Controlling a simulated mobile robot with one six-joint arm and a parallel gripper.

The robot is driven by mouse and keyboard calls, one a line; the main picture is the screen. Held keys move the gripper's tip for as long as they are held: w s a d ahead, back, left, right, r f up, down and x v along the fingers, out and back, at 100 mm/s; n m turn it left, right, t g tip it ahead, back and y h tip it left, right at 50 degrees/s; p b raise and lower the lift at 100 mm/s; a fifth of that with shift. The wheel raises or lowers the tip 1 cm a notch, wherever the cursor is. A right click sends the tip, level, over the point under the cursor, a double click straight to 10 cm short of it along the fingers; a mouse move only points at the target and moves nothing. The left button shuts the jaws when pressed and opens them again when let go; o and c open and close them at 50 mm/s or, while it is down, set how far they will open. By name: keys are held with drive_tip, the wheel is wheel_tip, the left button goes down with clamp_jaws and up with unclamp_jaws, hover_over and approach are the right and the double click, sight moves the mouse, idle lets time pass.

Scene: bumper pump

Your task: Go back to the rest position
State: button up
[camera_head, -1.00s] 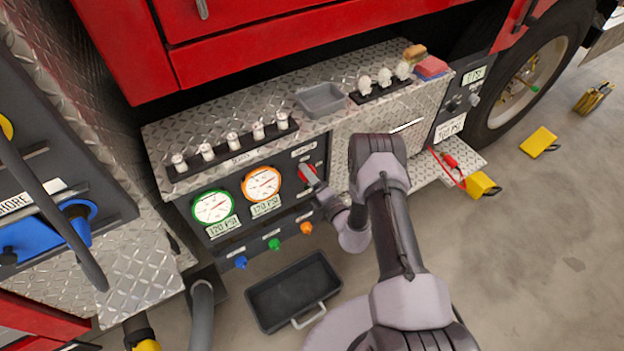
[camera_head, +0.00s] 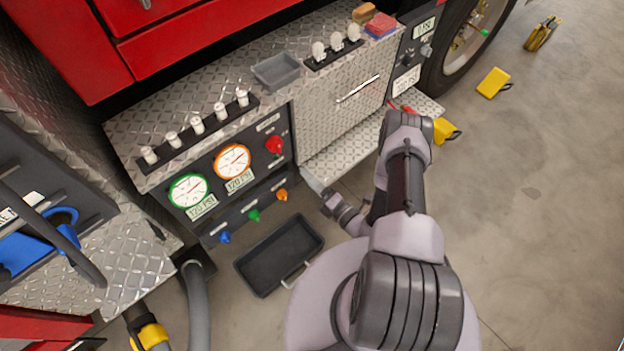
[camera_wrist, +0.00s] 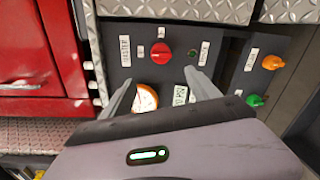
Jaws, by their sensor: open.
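My gripper (camera_wrist: 162,88) is open and empty in the wrist view, its two fingers apart in front of the pump panel. In the head view my gripper (camera_head: 312,184) is at the right edge of the panel, clear of the red knob (camera_head: 275,146). The red knob also shows in the wrist view (camera_wrist: 160,53), beyond the fingertips and not touched by them. The orange-rimmed gauge (camera_head: 232,161) is left of the knob. In the wrist view that gauge (camera_wrist: 146,98) is partly hidden behind my gripper.
A green-rimmed gauge (camera_head: 188,190) and blue, green and orange knobs are on the panel. A black tray (camera_head: 268,274) lies on the floor below. A grey bin (camera_head: 276,71) and several white pieces stand on the bumper top. Yellow chocks (camera_head: 494,82) lie right, with open floor beyond.

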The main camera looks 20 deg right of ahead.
drive_tip(key=w+a+r+n+g+y, duration=0.2)
drive_tip(key=a+r+n+g+y, duration=0.25)
drive_tip(key=r+n, duration=0.5)
drive_tip(key=w+a+r+n+g+y, duration=0.25)
drive_tip(key=a+r+n+y, duration=0.35)
drive_tip(key=r, duration=0.7)
drive_tip(key=s+a+r+n+g+h, duration=0.3)
drive_tip(key=s+r+n+g+h, duration=0.15)
drive_tip(key=s+r+n, duration=0.35)
drive_tip(key=s+a+r+n+g+h, duration=0.3)
drive_tip(key=s+r+n+g, duration=0.3)
drive_tip(key=s+n, duration=0.4)
drive_tip(key=s+d+r+n+t+h, duration=0.3)
drive_tip(key=d+r+n+t+h, duration=0.3)
drive_tip(key=n, duration=0.3)
drive_tip(key=shift+s+d+r+t, duration=0.4)
drive_tip(key=shift+d+t, duration=0.05)
drive_tip(key=shift+d, duration=0.45)
